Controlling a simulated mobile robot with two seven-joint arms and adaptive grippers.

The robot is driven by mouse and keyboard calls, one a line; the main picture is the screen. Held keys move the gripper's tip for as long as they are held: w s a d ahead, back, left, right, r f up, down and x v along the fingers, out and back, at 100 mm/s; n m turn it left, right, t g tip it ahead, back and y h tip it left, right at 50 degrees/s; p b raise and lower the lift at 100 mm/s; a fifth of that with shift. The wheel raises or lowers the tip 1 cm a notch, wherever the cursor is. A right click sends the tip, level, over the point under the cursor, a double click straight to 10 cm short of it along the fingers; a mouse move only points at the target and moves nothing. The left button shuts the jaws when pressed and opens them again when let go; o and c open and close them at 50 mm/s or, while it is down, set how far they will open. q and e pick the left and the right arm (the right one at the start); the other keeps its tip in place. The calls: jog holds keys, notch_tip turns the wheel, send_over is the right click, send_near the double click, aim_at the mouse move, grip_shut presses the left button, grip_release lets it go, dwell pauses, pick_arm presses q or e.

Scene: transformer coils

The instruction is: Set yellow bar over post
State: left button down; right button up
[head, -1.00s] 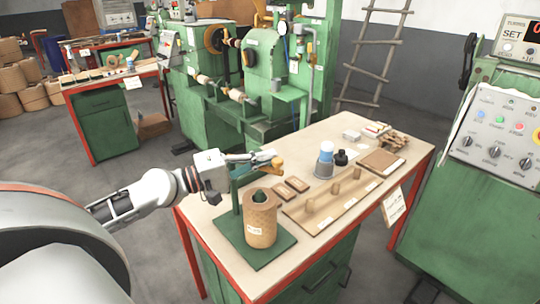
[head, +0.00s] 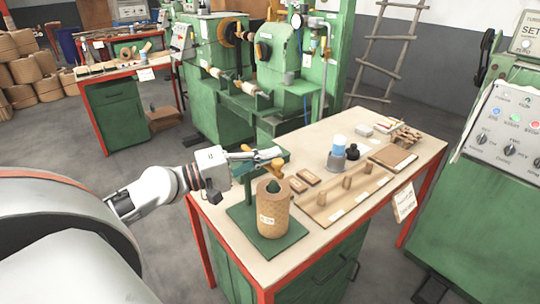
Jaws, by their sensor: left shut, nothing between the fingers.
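A brown cylindrical coil (head: 273,215) stands upright on a green base plate (head: 293,240) near the table's front left corner. A dark green post tip (head: 271,187) shows at the top of the coil. The short yellow bar (head: 276,164) is just above and behind the coil, by the green bracket of the stand. My left gripper (head: 268,153) is shut and empty, its fingers beside the bracket and close to the bar. Whether they touch the bar I cannot tell. My right gripper is out of view.
The table (head: 330,137) also holds a wooden tray (head: 340,205) with pegs, small brown blocks (head: 308,177), a blue-topped container (head: 338,150) and a black bottle (head: 353,147). A green control cabinet (head: 490,190) stands at the right. Green winding machines (head: 215,95) stand behind.

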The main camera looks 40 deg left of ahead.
pick_arm(q)
jog(key=v, duration=1.2)
jog(key=shift+a, duration=0.1)
dwell(0.6)
